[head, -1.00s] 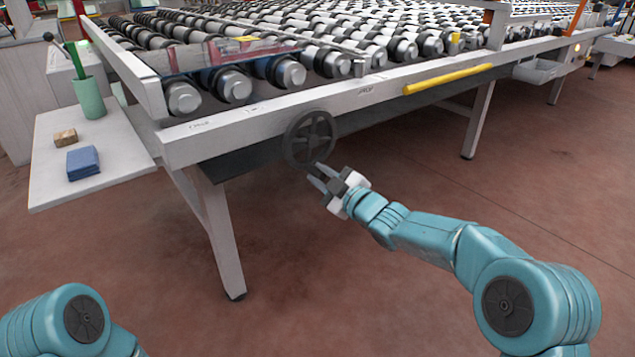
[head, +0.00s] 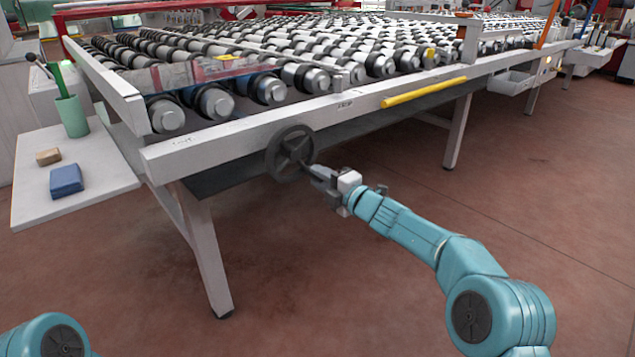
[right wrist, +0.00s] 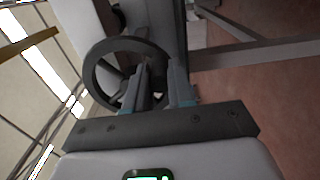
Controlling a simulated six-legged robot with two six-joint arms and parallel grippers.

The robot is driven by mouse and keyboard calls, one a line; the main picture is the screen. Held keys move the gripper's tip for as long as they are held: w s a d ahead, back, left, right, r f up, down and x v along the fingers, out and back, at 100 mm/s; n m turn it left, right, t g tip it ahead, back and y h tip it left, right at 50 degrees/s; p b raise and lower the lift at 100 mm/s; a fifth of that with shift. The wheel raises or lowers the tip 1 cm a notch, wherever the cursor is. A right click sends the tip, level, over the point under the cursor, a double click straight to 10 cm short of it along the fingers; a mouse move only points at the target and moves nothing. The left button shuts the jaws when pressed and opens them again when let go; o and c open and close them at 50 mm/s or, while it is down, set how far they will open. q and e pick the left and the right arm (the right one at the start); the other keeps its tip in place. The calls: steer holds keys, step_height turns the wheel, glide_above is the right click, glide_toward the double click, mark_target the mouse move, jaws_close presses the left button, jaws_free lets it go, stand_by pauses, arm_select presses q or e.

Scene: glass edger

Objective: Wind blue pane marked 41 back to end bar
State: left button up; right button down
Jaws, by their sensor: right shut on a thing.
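A glass pane (head: 190,76) lies across the rollers at the near left of the roller table. It looks clear with a bluish tint and has a yellow label; I cannot read any number. A pale bar (head: 104,90) runs along the table's left end, close to the pane. A dark spoked handwheel (head: 290,152) is on the table's front side below the rail. My right gripper (head: 312,173) is shut on the handwheel at its lower right rim; the right wrist view shows the wheel (right wrist: 97,75) by the fingers. My left gripper is out of view.
A side shelf (head: 95,190) at left holds a green cup (head: 73,117), a brown block (head: 48,156) and a blue block (head: 66,180). A yellow bar (head: 424,92) lies along the front rail. A table leg (head: 208,255) stands left of my right arm; the floor is clear.

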steer(key=shift+w+d+r+n, duration=0.15)
steer(key=shift+d+r+n, duration=0.1)
steer(key=shift+n, duration=0.15)
steer(key=shift+a, duration=0.1)
steer(key=c, duration=1)
jaws_free()
steer(key=shift+o, duration=0.2)
steer(key=shift+f, duration=0.1)
steer(key=v, duration=1.6)
